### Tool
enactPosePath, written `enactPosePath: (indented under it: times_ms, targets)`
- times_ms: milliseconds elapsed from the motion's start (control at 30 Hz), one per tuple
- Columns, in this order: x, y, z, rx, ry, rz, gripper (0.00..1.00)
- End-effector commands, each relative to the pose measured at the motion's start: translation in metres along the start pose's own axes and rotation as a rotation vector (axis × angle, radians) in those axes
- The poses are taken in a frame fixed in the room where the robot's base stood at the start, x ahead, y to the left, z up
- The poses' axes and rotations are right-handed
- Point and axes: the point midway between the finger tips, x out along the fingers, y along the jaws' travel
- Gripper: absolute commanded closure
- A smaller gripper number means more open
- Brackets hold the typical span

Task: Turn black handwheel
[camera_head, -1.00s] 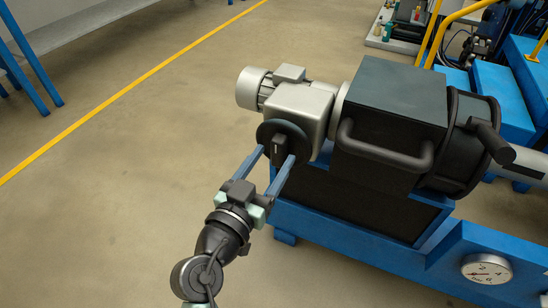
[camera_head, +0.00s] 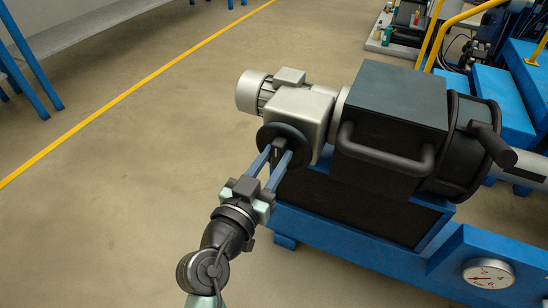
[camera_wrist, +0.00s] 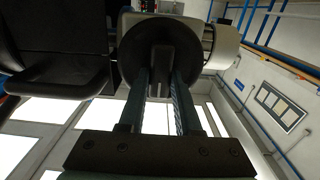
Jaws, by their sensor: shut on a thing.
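The black handwheel (camera_head: 290,134) is a round disc on the front of the grey gearbox and motor unit. In the wrist view the handwheel (camera_wrist: 133,56) fills the upper middle, with a raised dark bar across its centre. My gripper (camera_head: 281,154) reaches it from the lower left. Its two blue fingers lie on either side of the central bar and are shut on it. In the wrist view my gripper (camera_wrist: 160,80) shows both fingers running up to the bar. The fingertips' exact contact is dark and hard to make out.
The grey motor (camera_head: 254,90) and gearbox (camera_head: 303,108) sit behind the handwheel. A black housing with a curved handle (camera_head: 386,155) is close to the right. The blue machine frame (camera_head: 350,235) with a dial gauge (camera_head: 488,273) lies below. The floor at left is clear.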

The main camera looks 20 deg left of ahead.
Motion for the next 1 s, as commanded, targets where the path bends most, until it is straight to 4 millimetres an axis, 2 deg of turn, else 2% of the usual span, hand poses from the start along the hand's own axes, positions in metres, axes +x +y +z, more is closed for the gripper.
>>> enactPosePath:
  times_ms: [267,467,1000]
  targets:
    - [-0.0004,-0.0005,-0.0001,-0.041,-0.001,0.0,1.0]
    - [-0.0002,-0.0008,-0.0004,-0.149,-0.002,0.001,1.0]
    - [-0.0005,-0.0039,0.0006,-0.646,-0.003,0.0,1.0]
